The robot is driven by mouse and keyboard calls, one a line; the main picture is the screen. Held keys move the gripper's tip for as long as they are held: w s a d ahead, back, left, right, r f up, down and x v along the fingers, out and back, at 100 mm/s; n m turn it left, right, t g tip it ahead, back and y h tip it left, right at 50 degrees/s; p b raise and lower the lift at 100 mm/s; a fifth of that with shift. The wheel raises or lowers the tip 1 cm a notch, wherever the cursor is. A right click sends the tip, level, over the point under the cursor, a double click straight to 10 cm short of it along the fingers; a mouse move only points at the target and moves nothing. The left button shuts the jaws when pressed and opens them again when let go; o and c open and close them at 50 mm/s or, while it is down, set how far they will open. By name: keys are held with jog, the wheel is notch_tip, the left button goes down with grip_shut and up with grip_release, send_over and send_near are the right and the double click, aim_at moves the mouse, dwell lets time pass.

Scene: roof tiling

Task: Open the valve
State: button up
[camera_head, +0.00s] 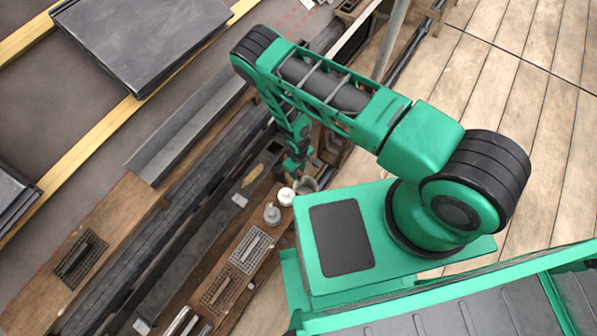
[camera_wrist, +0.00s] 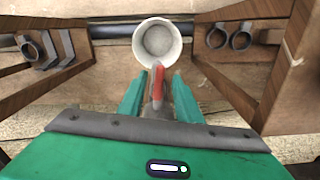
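In the wrist view a red lever (camera_wrist: 160,84), which looks like the valve handle, stands between the two green fingers of my gripper (camera_wrist: 158,75). The fingers are apart, with a gap visible on each side of the lever. Just beyond the fingertips is a round white pipe or cup (camera_wrist: 140,53) with a grey inside. The valve body under the lever is mostly hidden. In the head view my gripper (camera_head: 294,165) points down near the wooden trough at the centre, and the lever cannot be made out there.
Wooden walls (camera_wrist: 225,85) flank the gripper, with dark pipe clips (camera_wrist: 240,38) on the right and more (camera_wrist: 45,48) on the left. In the head view white fittings (camera_head: 272,214) and metal grates (camera_head: 250,250) lie in the trough. Plank decking (camera_head: 510,80) is clear.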

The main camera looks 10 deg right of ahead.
jog(key=shift+f, duration=0.25)
grip_shut()
jog(key=shift+w+d+n, duration=0.25)
jog(key=shift+n, duration=0.75)
grip_release()
